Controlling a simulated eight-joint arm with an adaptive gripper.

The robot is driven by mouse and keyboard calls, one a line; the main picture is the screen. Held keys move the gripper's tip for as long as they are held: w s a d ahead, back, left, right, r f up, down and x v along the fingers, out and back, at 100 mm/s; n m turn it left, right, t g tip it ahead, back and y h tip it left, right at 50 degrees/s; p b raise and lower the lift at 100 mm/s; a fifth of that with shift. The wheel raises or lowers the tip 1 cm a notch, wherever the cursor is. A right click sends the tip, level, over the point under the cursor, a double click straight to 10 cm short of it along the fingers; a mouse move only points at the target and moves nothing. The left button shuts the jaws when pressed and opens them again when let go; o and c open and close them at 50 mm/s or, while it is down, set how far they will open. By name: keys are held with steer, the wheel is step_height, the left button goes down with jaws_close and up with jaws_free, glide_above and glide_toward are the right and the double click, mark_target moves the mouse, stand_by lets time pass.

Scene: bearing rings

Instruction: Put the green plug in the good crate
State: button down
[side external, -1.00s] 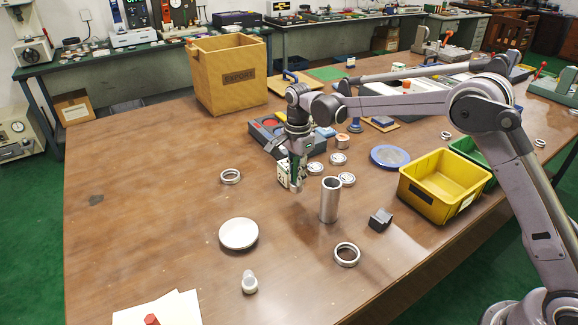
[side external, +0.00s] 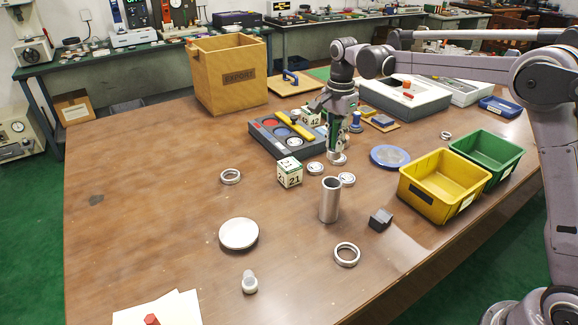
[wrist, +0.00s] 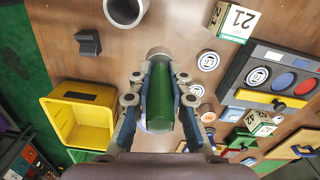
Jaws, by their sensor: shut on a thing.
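My gripper (side external: 338,145) is shut on the green plug (wrist: 158,100). In the wrist view the plug is a green cylinder with a grey end, between the blue-lined fingers. In the side view the green plug (side external: 335,130) is partly hidden by the fingers, and points down over the table. The green crate (side external: 488,154) and the yellow crate (side external: 443,183) stand side by side at the right, both apart from my gripper. Their labels are too small to read, so I cannot tell which is the good crate.
A blue disc (side external: 390,157) lies between my gripper and the crates. A steel tube (side external: 330,200) stands in front, with a dark block (side external: 381,220) to its right. Number cubes (side external: 289,172) and a sorting tray (side external: 285,138) lie left.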

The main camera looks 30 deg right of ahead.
steer(key=shift+r, duration=0.7)
steer(key=s+d+m, duration=0.2)
steer(key=d+m, duration=0.4)
steer(key=d, duration=2.2)
steer(key=s+d+m, duration=0.3)
steer(key=s+d, duration=0.5)
steer(key=d, duration=0.3)
steer(key=s+d+m, duration=0.2)
steer(key=s+d, duration=0.6)
steer(key=d, duration=0.4)
step_height(320, 180, down, 15)
steer(key=shift+w+a+f, duration=0.15)
steer(key=shift+f, duration=0.05)
steer(key=shift+f, duration=0.15)
steer(key=c, duration=1.3)
jaws_free()
